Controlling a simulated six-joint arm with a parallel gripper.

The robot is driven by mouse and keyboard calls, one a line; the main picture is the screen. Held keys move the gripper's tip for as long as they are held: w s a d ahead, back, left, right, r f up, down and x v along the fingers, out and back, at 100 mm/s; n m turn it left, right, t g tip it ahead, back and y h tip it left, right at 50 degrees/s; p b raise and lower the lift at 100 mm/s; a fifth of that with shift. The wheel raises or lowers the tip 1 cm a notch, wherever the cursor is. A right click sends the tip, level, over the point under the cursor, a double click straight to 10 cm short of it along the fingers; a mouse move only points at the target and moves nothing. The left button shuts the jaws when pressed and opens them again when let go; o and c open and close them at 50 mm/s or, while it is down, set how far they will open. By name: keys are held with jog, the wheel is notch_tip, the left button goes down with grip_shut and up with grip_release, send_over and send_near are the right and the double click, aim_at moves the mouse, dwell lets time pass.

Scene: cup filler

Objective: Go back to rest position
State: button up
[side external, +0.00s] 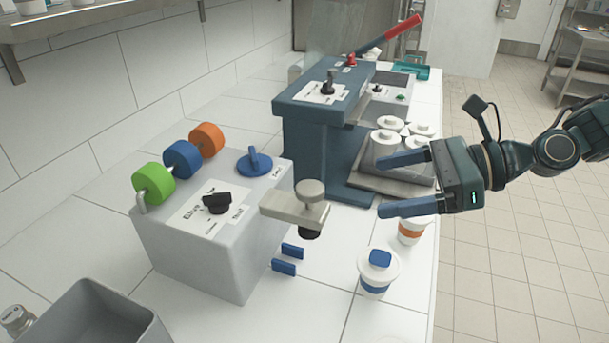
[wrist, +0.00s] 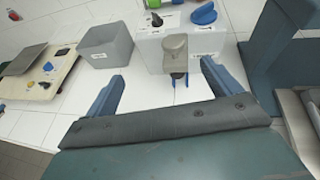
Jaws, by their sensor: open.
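My gripper (side external: 392,184) is open and empty, with its two blue fingers apart. In the side external view it hangs in the air at the right, above the counter's right part, pointing left toward the filler machine. In the wrist view its fingers (wrist: 160,88) stand either side of bare counter and the grey box. A white cup with a blue band and blue-topped lid (side external: 377,272) stands upright on the counter, below and apart from my gripper. A cup with an orange band (side external: 411,230) stands behind it, partly hidden by my gripper.
The grey box with knobs (side external: 205,245) and its dispenser (side external: 297,208) stand left of my gripper. A blue machine (side external: 325,125) with a red lever (side external: 403,27) stands behind. A grey bin (side external: 90,320) is at front left.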

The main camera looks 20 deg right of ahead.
jog(key=s+d+r+n+g+h, duration=0.2)
jog(key=s+d+n+h, duration=0.9)
jog(key=s+d+n, duration=0.7)
jog(key=shift+d+r+n+h, duration=0.3)
jog(key=shift+d+n, duration=0.95)
jog(key=shift+n, duration=2.15)
jog(key=shift+s, duration=0.1)
